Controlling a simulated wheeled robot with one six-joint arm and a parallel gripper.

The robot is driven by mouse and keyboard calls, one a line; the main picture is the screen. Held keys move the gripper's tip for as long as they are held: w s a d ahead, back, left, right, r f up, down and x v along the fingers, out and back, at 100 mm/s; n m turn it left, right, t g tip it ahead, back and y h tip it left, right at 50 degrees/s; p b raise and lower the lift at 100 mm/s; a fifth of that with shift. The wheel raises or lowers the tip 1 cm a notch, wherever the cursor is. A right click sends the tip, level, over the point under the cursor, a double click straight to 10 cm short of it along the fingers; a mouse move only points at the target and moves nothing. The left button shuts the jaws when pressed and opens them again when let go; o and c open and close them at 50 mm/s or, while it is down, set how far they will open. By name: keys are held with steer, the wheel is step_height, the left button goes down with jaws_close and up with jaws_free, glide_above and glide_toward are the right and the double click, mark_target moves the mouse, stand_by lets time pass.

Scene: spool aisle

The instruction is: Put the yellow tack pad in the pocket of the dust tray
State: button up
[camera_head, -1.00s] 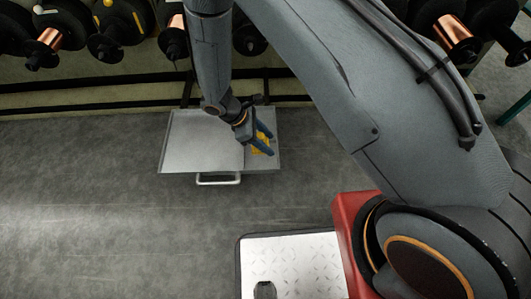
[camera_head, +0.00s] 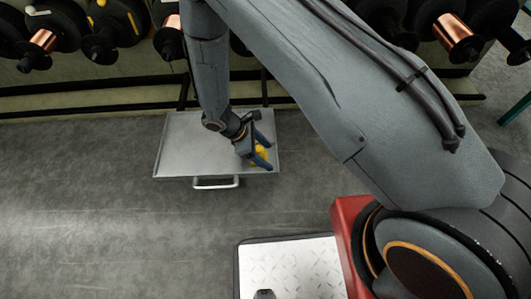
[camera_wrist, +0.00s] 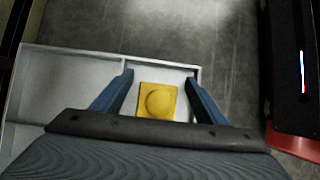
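The yellow tack pad (camera_wrist: 157,101) is a small square with a round raised middle. In the wrist view it lies between my two blue fingers, with a gap on each side. It also shows partly hidden by the fingers in the head view (camera_head: 260,156). My gripper (camera_head: 265,151) is open over the right-hand part of the dust tray (camera_head: 200,150). The grey tray has a low rim and a front handle. The pad appears to be within the narrower right-hand pocket (camera_wrist: 151,71); its exact height above the tray floor cannot be told.
The tray's wide left part (camera_wrist: 65,90) looks empty. Behind it runs a rack of spools with copper wire (camera_head: 455,30). Open grey floor (camera_head: 80,200) lies left and in front. My red and grey base is at lower right.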

steer(key=p+v, duration=0.5)
steer(key=v, duration=0.8)
steer(key=s+a+r+m+y, duration=0.1)
steer(key=s+r+m+y, duration=0.15)
steer(key=r, duration=0.75)
steer(key=s+a+r+m+y, duration=0.1)
steer(key=s+r+m, duration=0.25)
steer(key=r, duration=0.65)
steer(key=s+d+r+m+y, duration=0.3)
steer(key=s+r+m+y, duration=0.1)
steer(key=s+r, duration=1)
steer(key=shift+s+r+m+y, duration=0.35)
steer(key=shift+s+m, duration=0.45)
steer(key=shift+s, duration=0.2)
steer(key=shift+d, duration=0.15)
